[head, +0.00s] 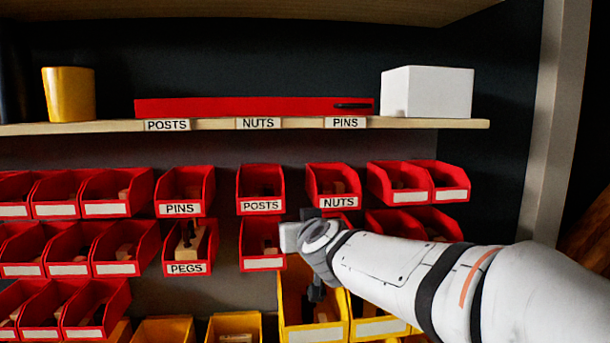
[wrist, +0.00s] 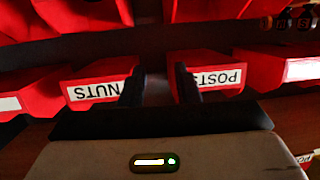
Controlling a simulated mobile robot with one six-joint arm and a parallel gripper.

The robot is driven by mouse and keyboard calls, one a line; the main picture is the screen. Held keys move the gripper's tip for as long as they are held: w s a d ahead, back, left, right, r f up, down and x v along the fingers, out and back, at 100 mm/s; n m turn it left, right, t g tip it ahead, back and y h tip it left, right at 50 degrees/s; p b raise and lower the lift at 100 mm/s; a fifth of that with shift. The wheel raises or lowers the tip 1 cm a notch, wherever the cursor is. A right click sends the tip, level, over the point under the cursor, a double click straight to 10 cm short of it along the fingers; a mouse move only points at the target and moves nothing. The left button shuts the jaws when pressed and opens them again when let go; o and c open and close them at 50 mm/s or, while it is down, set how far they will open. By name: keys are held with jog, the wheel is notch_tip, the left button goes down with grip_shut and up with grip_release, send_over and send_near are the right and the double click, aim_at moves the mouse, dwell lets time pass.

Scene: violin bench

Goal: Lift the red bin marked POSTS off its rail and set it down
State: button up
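The red POSTS bin (head: 261,188) hangs in the upper row of the rack in the head view, between the PINS bin (head: 184,190) and the NUTS bin (head: 333,186). In the wrist view, the POSTS bin (wrist: 215,78) is at the right with its label upside down, and the NUTS bin (wrist: 97,86) is at the left. My gripper (wrist: 160,86) is open and empty. Its two dark fingers stand apart in front of the gap between these bins, each overlapping a label's inner end. Contact cannot be told.
A wooden shelf (head: 220,126) above carries POSTS, NUTS and PINS labels, a flat red box (head: 235,107), a white box (head: 427,92) and a yellow cup (head: 69,94). Other red bins crowd both sides and below, including the PEGS bin (head: 187,252). Yellow bins (head: 235,326) stand lower.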

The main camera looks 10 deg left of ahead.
aim_at(283, 180)
jog(key=w+a+r+t, duration=0.1)
jog(key=r, duration=0.1)
jog(key=w+a+r, duration=0.1)
jog(key=r, duration=0.1)
jog(key=w+a+r+m+t+p, duration=0.1)
jog(key=a+r, duration=0.1)
jog(key=r, duration=0.1)
jog(key=shift+t+h, duration=0.3)
jog(key=x, duration=0.7)
jog(key=shift+w+d+f+p, duration=0.1)
jog(key=shift+w+p, duration=0.05)
jog(key=shift+p, duration=0.2)
jog(key=shift+c, duration=0.2)
grip_shut()
